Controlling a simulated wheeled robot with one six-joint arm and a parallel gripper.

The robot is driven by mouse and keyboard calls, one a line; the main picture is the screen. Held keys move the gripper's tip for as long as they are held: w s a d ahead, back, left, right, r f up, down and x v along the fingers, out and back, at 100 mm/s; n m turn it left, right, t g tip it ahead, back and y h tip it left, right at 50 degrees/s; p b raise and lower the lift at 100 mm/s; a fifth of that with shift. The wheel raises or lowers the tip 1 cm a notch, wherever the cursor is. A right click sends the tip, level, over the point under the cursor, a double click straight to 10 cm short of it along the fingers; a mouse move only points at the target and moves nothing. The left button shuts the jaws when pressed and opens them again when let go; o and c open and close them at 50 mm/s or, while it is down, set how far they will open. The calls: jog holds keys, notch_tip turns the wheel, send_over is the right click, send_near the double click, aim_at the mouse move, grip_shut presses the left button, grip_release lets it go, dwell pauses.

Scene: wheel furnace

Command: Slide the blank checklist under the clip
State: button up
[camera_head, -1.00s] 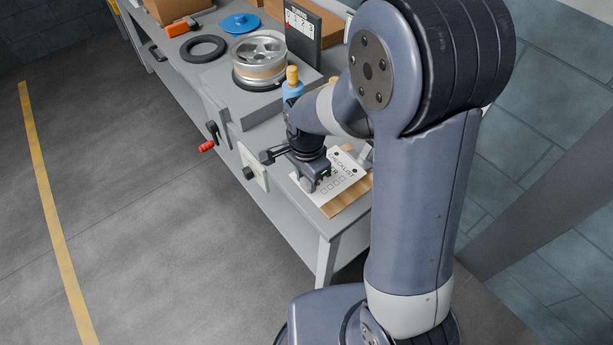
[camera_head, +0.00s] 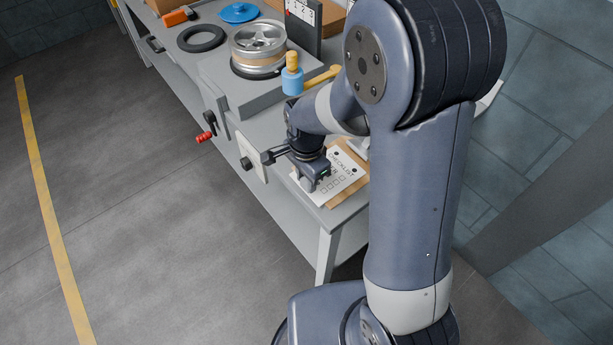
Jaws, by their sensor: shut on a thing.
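The checklist (camera_head: 345,177) is a white sheet with printed boxes and a heading. It lies over a brown clipboard (camera_head: 347,197), whose bare board shows past the sheet at the far side and at the lower right. A pale grey piece that looks like the clip (camera_head: 359,145) shows at the far end, partly behind my arm. The sheet's far edge looks short of it, with brown board between. My gripper (camera_head: 314,187) points down at the sheet's near left part and is shut on it. The fingertips hide the grip.
A grey workbench (camera_head: 323,238) carries the clipboard near its end. A metal wheel (camera_head: 258,48), a black ring (camera_head: 204,39) and a blue bottle-like thing (camera_head: 292,78) stand farther back. The floor at left is clear.

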jog(key=shift+w+d+f, duration=0.1)
jog(key=shift+d, duration=0.05)
dwell(0.3)
jog(key=shift+w+d, duration=0.45)
jog(key=shift+d, duration=0.2)
jog(key=shift+w+d, duration=0.4)
jog(key=shift+d, duration=0.2)
jog(key=shift+f, duration=0.2)
jog(key=o, duration=0.9)
jog(key=shift+r, duration=0.1)
jog(key=shift+r+p, duration=2.15)
jog(key=shift+r, duration=0.8)
